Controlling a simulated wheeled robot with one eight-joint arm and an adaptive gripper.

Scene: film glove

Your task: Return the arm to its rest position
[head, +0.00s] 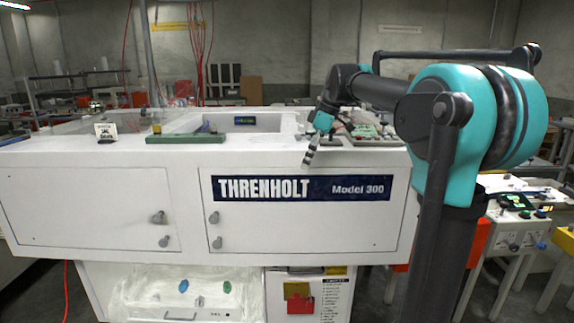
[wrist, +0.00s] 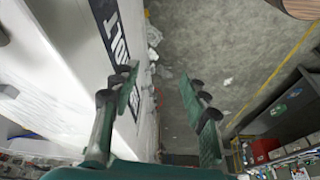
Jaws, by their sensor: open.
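My gripper (head: 311,150) shows small in the head view, in front of the white machine's upper front edge and just above its name plate. It also shows in the wrist view (wrist: 166,92), with its two fingers apart and nothing between them. The fingers point down past the machine's front face toward the floor. My teal and dark arm fills the right of the head view and bends over toward the machine.
The white machine (head: 110,195) spans the left and middle, its latched doors shut. A green bar (head: 185,138) and a small sign (head: 106,131) are on its top. Grey floor (wrist: 190,50) shows beside the machine. A bench with controls (head: 515,215) stands at right.

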